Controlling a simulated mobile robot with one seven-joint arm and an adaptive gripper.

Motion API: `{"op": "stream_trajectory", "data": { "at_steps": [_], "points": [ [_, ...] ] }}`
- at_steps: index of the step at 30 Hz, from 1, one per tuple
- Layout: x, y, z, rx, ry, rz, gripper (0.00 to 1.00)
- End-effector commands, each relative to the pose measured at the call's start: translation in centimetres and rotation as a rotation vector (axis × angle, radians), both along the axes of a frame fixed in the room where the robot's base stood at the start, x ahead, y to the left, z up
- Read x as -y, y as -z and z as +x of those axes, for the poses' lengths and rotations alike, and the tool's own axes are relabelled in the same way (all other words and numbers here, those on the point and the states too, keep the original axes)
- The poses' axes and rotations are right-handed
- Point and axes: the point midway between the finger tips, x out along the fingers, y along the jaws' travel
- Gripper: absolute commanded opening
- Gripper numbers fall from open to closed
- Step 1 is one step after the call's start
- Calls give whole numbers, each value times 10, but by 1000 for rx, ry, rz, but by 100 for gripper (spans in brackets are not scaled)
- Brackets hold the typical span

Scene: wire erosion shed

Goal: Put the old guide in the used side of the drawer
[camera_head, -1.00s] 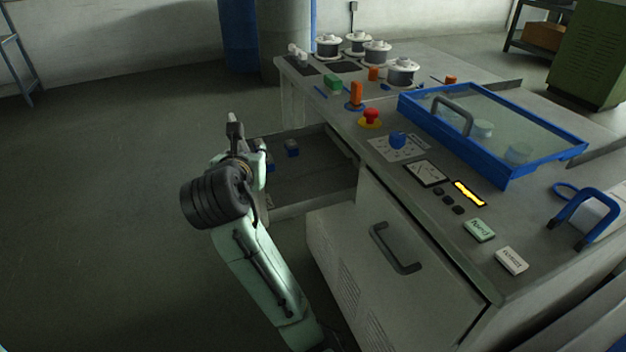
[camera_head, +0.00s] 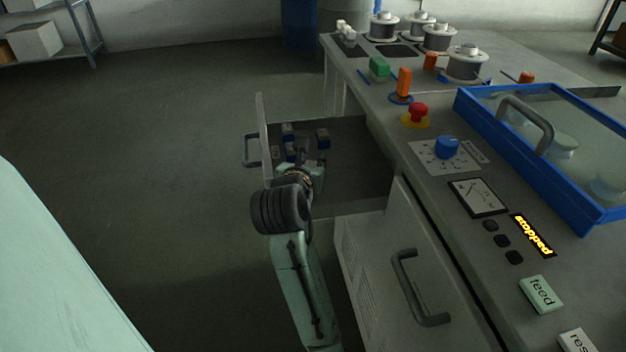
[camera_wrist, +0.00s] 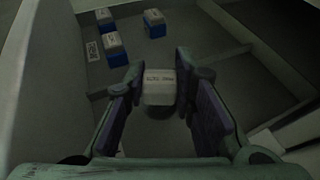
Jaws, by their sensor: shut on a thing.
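My gripper (camera_wrist: 160,95) is shut on a small white-topped block, the guide (camera_wrist: 160,80), with dark lettering too small to read. In the head view my gripper (camera_head: 303,160) is over the open drawer (camera_head: 355,180), and my wrist partly covers it. In the wrist view the guide is held above the grey drawer floor, with a dark patch under it. Several similar blue blocks with white tops, such as one block (camera_wrist: 154,24), stand in the far part of the drawer. A small label (camera_wrist: 92,51) lies beside them. I cannot read which side is marked used.
The drawer's front panel with its handle (camera_head: 250,150) stands at the left. The grey bench (camera_head: 430,210) rises at the right, with a red stop button (camera_head: 417,112), a blue knob (camera_head: 446,147) and a blue-framed lid (camera_head: 475,110). Open floor lies left of the drawer.

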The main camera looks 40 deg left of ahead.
Motion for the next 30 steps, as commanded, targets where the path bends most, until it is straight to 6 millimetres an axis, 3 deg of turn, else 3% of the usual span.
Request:
{"op": "stream_trajectory", "data": {
  "at_steps": [7, 21, 22, 30],
  "points": [
    [0, 36, -1, -3, -1, -2, 0],
    [0, 45, 0, -1, 0, 0, 0],
    [0, 45, 0, -1, 0, 0, 26],
    [0, 44, 0, 0, 0, -1, 44]
  ]
}}
